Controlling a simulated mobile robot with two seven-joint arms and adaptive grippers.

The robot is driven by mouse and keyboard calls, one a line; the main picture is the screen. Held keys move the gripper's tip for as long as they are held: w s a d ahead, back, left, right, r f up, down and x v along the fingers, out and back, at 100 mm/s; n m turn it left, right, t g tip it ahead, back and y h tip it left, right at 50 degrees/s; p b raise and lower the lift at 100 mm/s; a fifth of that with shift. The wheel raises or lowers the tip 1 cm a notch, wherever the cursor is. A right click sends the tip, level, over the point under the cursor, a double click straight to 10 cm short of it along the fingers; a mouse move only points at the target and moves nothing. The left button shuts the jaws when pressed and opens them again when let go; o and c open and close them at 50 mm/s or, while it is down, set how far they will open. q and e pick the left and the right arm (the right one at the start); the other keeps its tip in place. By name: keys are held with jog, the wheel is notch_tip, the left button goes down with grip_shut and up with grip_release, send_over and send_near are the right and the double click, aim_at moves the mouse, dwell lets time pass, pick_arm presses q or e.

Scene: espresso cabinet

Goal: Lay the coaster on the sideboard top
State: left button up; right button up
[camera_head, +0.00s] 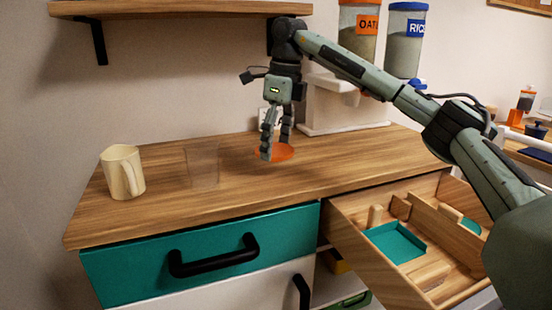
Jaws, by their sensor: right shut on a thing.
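An orange round coaster (281,153) is at the wooden sideboard top (240,188), right of its middle. It appears flat, at or just above the surface; I cannot tell whether it touches. My right gripper (270,155) points down and is shut on the coaster's left part, its fingers hiding some of it. My left gripper is not in view.
A cream mug (123,172) and a clear glass (203,165) stand left on the top. A white dispenser base (340,112) stands behind the gripper. A drawer (432,285) with wooden dividers and a teal tray (397,243) is open at the front right.

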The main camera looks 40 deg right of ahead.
aim_at(277, 150)
notch_tip(277, 150, down, 4)
dwell(0.4)
jog(key=shift+f, duration=0.15)
jog(key=o, duration=1)
jog(key=shift+c, duration=0.2)
jog(key=shift+o, duration=1.3)
